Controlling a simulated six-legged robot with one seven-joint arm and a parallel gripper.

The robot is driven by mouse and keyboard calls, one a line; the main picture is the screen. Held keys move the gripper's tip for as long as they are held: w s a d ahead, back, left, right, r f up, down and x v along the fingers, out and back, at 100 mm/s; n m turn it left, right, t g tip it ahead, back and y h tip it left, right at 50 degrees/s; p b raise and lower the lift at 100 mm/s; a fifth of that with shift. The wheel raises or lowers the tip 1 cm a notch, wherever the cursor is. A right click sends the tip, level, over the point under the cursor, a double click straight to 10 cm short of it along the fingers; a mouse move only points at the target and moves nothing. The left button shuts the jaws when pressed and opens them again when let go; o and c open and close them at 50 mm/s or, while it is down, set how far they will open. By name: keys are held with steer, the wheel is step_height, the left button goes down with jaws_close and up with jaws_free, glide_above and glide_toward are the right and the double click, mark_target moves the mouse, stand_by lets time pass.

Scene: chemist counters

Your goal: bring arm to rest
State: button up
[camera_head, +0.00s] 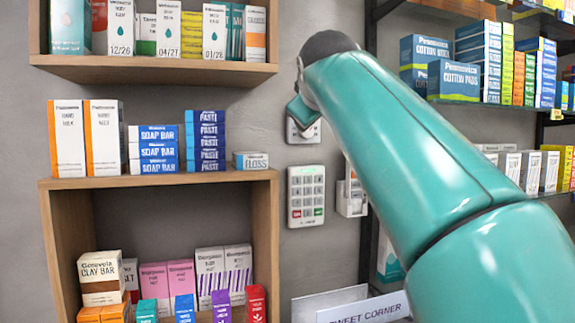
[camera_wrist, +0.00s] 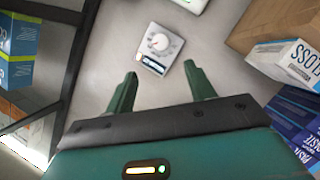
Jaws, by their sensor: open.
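My gripper (camera_wrist: 160,88) shows in the wrist view with its two green fingers spread apart and nothing between them. It faces the grey wall, where a white dial box (camera_wrist: 160,48) is mounted beyond the fingertips. In the head view my teal arm reaches up from the lower right toward the wall, and its far end is raised in front of the dial box (camera_head: 303,131). The fingers are hidden behind the arm in the head view.
A wooden shelf (camera_head: 160,180) with boxes stands left of my arm. A dark metal rack (camera_head: 367,220) with boxes stands right. A white keypad (camera_head: 306,196) is on the wall between them. The floss box (camera_wrist: 290,62) is close on the gripper's right.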

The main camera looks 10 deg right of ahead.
steer(key=s+d+f+m+g+y, duration=0.15)
steer(key=s+f, duration=0.25)
steer(key=f, duration=0.5)
steer(key=s+d+f+m+g, duration=0.2)
steer(key=s+d+f, duration=0.15)
steer(key=f, duration=0.45)
steer(key=s+a+f+m+g, duration=0.1)
steer(key=s+f+g, duration=0.1)
steer(key=s+f, duration=0.5)
steer(key=s+a+f+m+g, duration=0.1)
steer(key=s+f, duration=0.6)
steer(key=f, duration=0.7)
steer(key=s+f+m+g, duration=0.1)
steer(key=s+f+g, duration=0.2)
steer(key=s+f, duration=0.5)
step_height(320, 180, down, 3)
steer(key=shift+a+f+m, duration=0.1)
steer(key=shift+a+m, duration=0.25)
steer(key=shift+a, duration=0.05)
